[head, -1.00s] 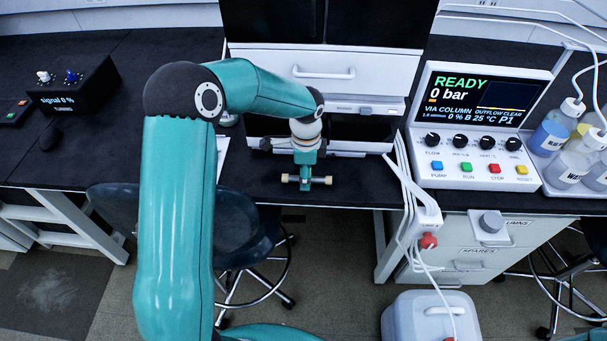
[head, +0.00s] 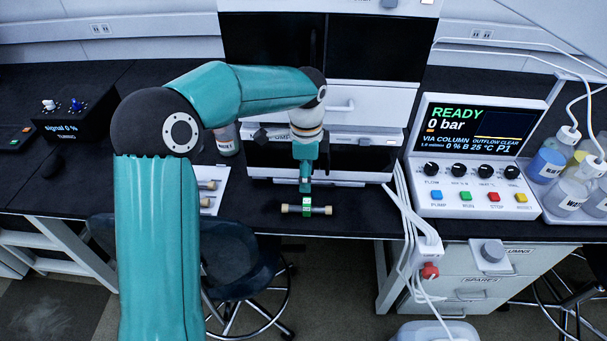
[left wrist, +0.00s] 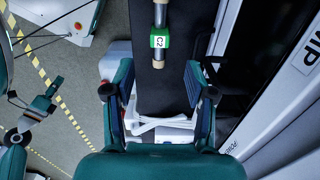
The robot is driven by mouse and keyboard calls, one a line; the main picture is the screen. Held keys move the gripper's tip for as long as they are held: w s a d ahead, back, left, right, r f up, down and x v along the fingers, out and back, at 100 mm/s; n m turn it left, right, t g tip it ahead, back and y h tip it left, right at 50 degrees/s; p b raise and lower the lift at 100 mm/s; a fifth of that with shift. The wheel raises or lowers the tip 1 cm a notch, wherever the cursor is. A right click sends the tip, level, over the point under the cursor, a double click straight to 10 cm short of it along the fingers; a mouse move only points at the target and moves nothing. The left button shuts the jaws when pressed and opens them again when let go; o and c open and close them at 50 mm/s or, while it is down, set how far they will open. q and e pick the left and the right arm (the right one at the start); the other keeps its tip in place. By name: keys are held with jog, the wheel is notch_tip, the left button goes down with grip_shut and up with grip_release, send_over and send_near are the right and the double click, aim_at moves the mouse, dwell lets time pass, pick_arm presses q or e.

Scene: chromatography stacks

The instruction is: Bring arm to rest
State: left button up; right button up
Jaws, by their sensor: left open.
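A column (head: 306,210) with a green label lies on the black bench near its front edge. In the left wrist view the column (left wrist: 160,40) shows the label C2 and lies ahead of the fingertips. My left gripper (head: 305,187) points down just behind and above the column in the head view. In the left wrist view its two fingers (left wrist: 159,70) are spread wide with nothing between them, apart from the column.
A white tray (head: 222,178) with columns is partly hidden behind my left arm. The pump stack (head: 345,98) stands behind the gripper. A control panel (head: 474,198) reads READY, 0 bar. Bottles (head: 549,162) stand at right. White cables (head: 401,195) hang over the bench edge.

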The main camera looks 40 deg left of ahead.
pick_arm(q)
jog(key=shift+d+f, duration=0.25)
jog(key=shift+d, duration=0.05)
jog(key=d+f+p, duration=0.1)
jog(key=d, duration=0.1)
jog(key=d+f+n+h+p, duration=0.1)
jog(key=d+f, duration=0.1)
jog(key=d+f+n+h+p, duration=0.1)
jog(key=d, duration=0.1)
jog(key=shift+s+d+f+t+p, duration=0.1)
jog(key=shift+s+f+t+p, duration=0.05)
jog(key=shift+f+t+p, duration=0.2)
jog(key=s+d+f+n+h, duration=0.1)
jog(key=s+d+f+n, duration=0.4)
jog(key=s+f, duration=0.5)
jog(key=s+d+f+n+h, duration=0.1)
jog(key=s+d+f+n, duration=0.5)
jog(key=s+f, duration=0.3)
jog(key=shift+s+d+f+n+b, duration=0.3)
jog(key=shift+s+d+f+b, duration=0.05)
jog(key=shift+f, duration=0.6)
jog(key=shift+r, duration=0.15)
